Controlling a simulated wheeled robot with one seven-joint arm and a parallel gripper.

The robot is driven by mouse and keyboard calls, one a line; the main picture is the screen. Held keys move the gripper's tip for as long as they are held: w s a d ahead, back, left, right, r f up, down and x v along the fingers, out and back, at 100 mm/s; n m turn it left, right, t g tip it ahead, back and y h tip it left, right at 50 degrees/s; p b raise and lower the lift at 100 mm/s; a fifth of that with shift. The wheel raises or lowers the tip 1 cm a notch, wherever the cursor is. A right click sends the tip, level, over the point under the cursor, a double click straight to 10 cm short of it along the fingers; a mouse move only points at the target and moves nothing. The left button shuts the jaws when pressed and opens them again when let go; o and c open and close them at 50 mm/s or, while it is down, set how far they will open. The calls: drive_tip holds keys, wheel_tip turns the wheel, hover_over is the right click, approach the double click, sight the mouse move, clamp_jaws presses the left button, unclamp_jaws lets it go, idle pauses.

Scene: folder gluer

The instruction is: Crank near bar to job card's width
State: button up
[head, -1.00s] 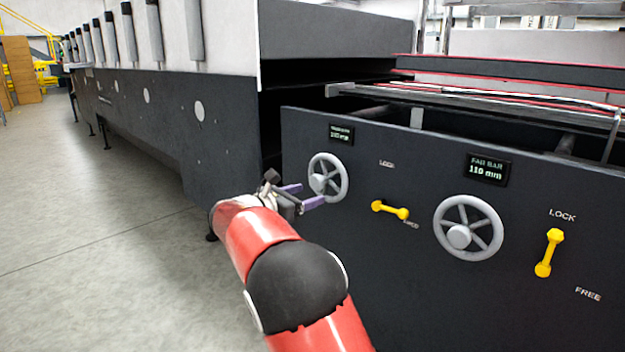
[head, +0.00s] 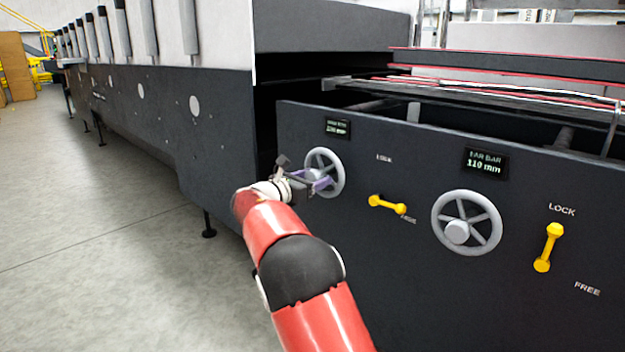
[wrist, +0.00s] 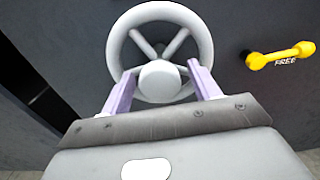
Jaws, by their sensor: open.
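The near handwheel (head: 325,172) is grey with spokes and a round hub, on the dark machine panel. In the wrist view the handwheel (wrist: 160,28) stands straight ahead. My gripper (wrist: 160,82) is open, its purple fingers on either side of the hub's lower part; I cannot tell if they touch the wheel. In the head view my gripper (head: 318,182) overlaps the wheel's front. The near display (head: 337,128) above the wheel is too blurred to read surely. The near yellow lock lever (head: 387,204) lies nearly level, close to the FREE label. No job card is recognisable.
To the right are the far handwheel (head: 466,222), a FAR BAR display (head: 485,162) reading 110 mm, and an upright yellow lever (head: 548,247) between LOCK and FREE. Rails (head: 450,98) run above the panel. Open floor (head: 110,240) lies to the left.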

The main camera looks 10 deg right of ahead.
clamp_jaws()
idle(0.4)
